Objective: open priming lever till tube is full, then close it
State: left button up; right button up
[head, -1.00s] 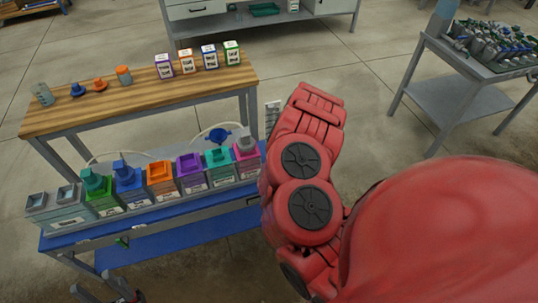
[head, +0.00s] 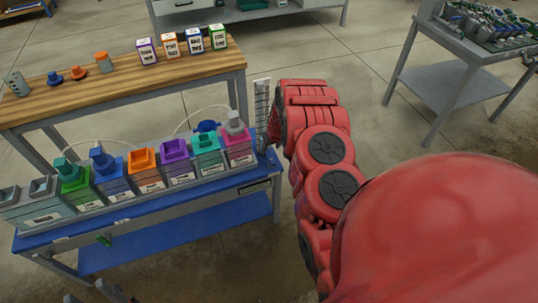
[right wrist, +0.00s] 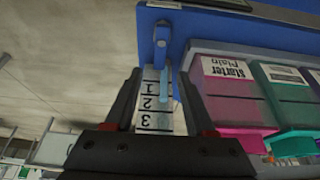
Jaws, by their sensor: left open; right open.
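The white graduated scale (head: 262,105) stands upright at the right end of the blue skid. In the right wrist view the scale (right wrist: 153,122) shows marks 1, 2 and 3, with a narrow light-blue strip along it. A blue lever-like part (right wrist: 161,42) sits beyond the scale at the skid's edge. My right gripper (right wrist: 160,74) is open, its dark fingers on either side of the scale in that view; contact cannot be told. In the head view its fingers are largely hidden by my red arm. My left gripper (head: 100,292) is open, low at the bottom left.
Coloured containers (head: 175,163) stand in a row on the blue skid (head: 150,218), the pink one (head: 238,150) nearest the scale. A wooden bench (head: 110,82) behind holds small labelled boxes and caps. A grey cart (head: 450,85) stands at the right; floor between is clear.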

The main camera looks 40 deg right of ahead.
aim_at(268, 153)
jog(key=x, duration=0.4)
jog(key=shift+w+f+p, duration=0.15)
jog(key=shift+p, duration=0.25)
jog(key=shift+x, duration=0.9)
jog(key=shift+c, duration=0.3)
grip_shut()
